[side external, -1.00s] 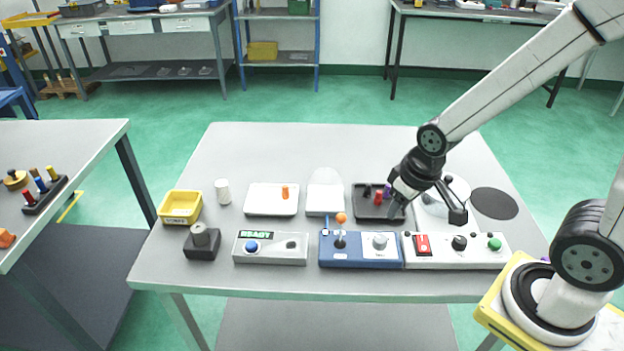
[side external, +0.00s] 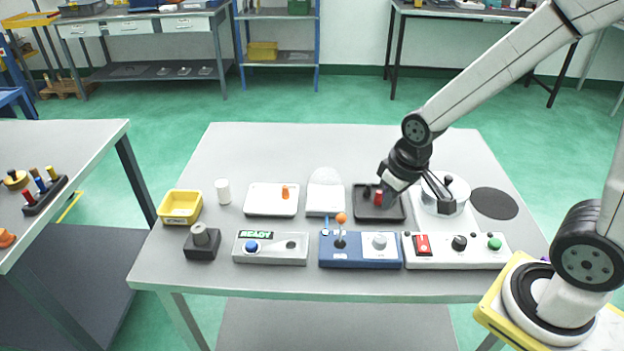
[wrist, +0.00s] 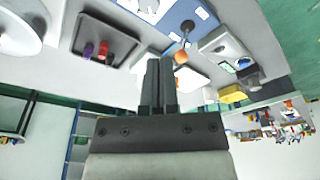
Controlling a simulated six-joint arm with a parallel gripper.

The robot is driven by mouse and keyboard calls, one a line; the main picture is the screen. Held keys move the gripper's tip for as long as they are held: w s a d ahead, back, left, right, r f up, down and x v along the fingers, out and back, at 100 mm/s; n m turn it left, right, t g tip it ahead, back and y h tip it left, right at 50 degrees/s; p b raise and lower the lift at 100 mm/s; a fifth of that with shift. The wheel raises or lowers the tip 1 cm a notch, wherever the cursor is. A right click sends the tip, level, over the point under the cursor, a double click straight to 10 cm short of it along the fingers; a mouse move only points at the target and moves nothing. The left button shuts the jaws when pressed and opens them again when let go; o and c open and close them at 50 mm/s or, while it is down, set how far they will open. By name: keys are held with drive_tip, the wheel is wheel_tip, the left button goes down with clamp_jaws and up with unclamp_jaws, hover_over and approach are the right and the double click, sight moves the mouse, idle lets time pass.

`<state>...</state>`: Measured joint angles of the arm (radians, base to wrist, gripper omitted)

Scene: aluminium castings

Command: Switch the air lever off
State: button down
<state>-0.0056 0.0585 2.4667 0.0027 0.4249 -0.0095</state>
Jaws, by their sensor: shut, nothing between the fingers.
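A blue control box (side external: 362,262) stands at the table's front edge. I cannot read which one is marked air. My gripper (side external: 388,201) is shut and empty, above the dark tray, behind and right of the blue box, apart from the levers. In the wrist view, my shut fingers (wrist: 159,68) show beside the orange ball (wrist: 181,57); the blue box (wrist: 177,18) is partly cut off.
The dark tray (side external: 362,214) holds red and dark pegs. A silver pot (side external: 456,193) stands right of my gripper. A white box (side external: 457,262) with a red switch and a READY box (side external: 270,258) flank the blue box. White trays and a yellow bin (side external: 180,208) stand to the left.

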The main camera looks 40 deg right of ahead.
sight(341, 228)
drive_tip(key=w+a+n+g, duration=0.1)
drive_tip(key=w+a+g, duration=0.1)
drive_tip(key=w, duration=0.7)
drive_tip(key=w+a+r+g, duration=0.1)
drive_tip(key=w+a+g, duration=0.1)
drive_tip(key=w, duration=0.8)
drive_tip(key=shift+w+n+g, duration=0.15)
drive_tip(key=shift+n+g, duration=0.25)
drive_tip(key=shift+g, duration=0.4)
drive_tip(key=shift+f, duration=0.1)
drive_tip(key=x, duration=1)
drive_tip(key=shift+a, duration=0.1)
drive_tip(key=shift+s+d, duration=0.2)
drive_tip(key=shift+s, duration=0.8)
drive_tip(key=shift+s+d, duration=0.15)
drive_tip(key=shift+s, duration=0.85)
